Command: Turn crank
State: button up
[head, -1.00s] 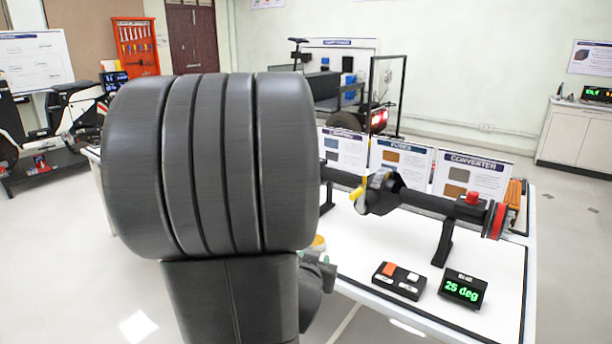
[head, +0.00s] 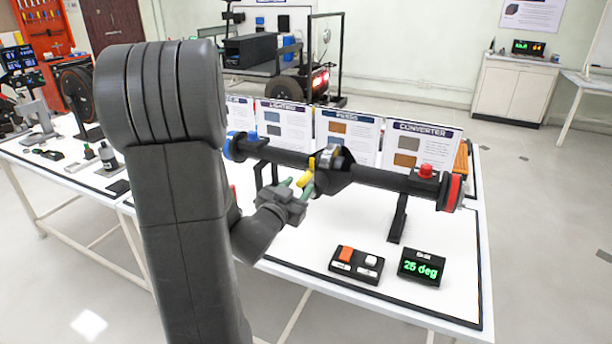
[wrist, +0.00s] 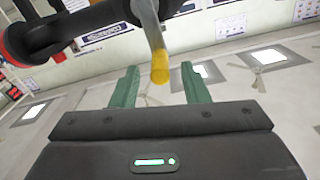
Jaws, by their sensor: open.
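The crank sits midway along a black horizontal shaft (head: 385,178) on a white table. Its yellow handle (head: 309,173) sticks out toward my gripper (head: 296,187). My gripper is open, with two green fingers. In the wrist view, the yellow handle (wrist: 160,68) hangs from a grey crank arm (wrist: 150,25) and appears between the two fingertips (wrist: 159,68), with a gap on each side. I cannot tell how deep it is between them. Nothing is held. A small display (head: 421,268) in front of the shaft appears to read 25 deg.
A red button (head: 426,171) and red end disc (head: 455,192) are at the shaft's right. A switch box (head: 356,265) lies in front. Sign boards (head: 347,135) stand behind. A black post (head: 398,218) supports the shaft.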

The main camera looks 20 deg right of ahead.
aim_at(307, 177)
jog(key=x, duration=0.6)
jog(key=shift+p, duration=0.3)
grip_shut()
